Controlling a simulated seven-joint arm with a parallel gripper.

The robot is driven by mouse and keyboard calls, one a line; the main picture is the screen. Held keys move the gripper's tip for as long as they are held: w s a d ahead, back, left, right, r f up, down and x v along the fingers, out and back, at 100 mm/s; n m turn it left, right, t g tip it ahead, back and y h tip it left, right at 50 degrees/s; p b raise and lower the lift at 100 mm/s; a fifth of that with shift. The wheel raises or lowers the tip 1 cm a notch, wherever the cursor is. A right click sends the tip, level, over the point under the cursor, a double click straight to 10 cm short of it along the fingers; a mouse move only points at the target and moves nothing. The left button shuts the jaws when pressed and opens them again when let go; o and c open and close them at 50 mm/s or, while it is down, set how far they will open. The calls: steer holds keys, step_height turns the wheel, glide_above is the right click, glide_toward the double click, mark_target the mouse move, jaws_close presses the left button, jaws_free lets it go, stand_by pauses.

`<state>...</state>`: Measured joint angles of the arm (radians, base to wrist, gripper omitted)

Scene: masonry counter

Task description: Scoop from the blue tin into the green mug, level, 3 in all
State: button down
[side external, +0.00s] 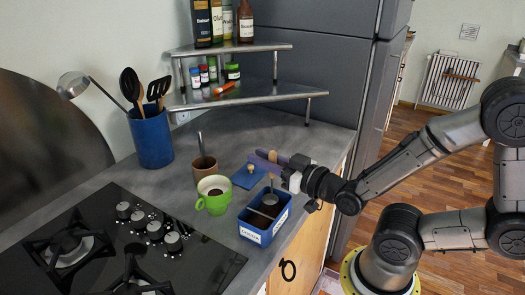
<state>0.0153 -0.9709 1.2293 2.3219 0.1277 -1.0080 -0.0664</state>
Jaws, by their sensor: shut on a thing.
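The blue tin (253,236) stands open on the counter near its front edge, with a pale label on its front and dark contents. The green mug (217,204) stands upright to its left, with something dark inside. My gripper (272,168) is above the back of the tin, shut on a scoop (270,199). The scoop's handle runs down from the fingers and its round end is at the tin's opening. I cannot tell whether the scoop end touches the contents or how full it is.
A blue lid (245,178) with a knob lies behind the tin. A brown cup (203,168) holding a utensil stands behind the mug. A blue utensil crock (152,140) is farther left. The black hob (95,245) fills the front left. A metal shelf (245,93) stands behind.

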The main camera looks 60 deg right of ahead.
mark_target(271, 177)
steer(key=shift+f, duration=2.1)
steer(key=shift+r, duration=1.15)
steer(key=shift+a, duration=0.1)
steer(key=shift+a, duration=2.75)
steer(key=shift+d, duration=0.1)
